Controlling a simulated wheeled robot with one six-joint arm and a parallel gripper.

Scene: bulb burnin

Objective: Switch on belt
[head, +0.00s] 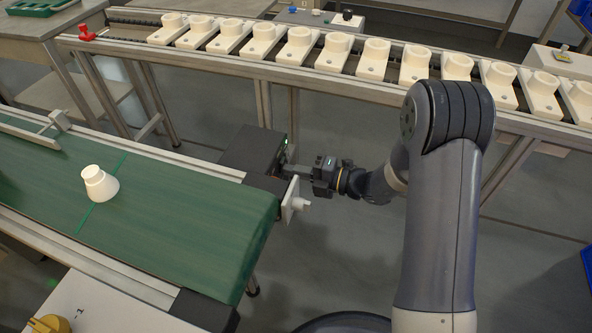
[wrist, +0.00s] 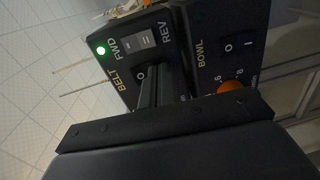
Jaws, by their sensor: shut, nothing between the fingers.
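The green belt (head: 165,215) runs across the left of the head view, with a white bulb-shaped piece (head: 100,184) standing on it by a green line. A dark control box (head: 252,150) sits at the belt's far right corner. In the wrist view its panel (wrist: 185,62) shows BELT, FWD, REV and BOWL markings, and a lit green lamp (wrist: 100,50) beside FWD. A grey FWD/REV switch (wrist: 139,41) shows above the fingers. My gripper (head: 288,169) is shut and empty, its tips (wrist: 150,70) at the BELT section, covering part of it. Whether they touch is unclear.
An orange knob (wrist: 231,86) is on the BOWL side. A white bracket (head: 294,203) projects from the belt's end below my gripper. A long rack (head: 215,62) with several cream holders runs behind. Open floor (head: 350,250) lies between belt and arm.

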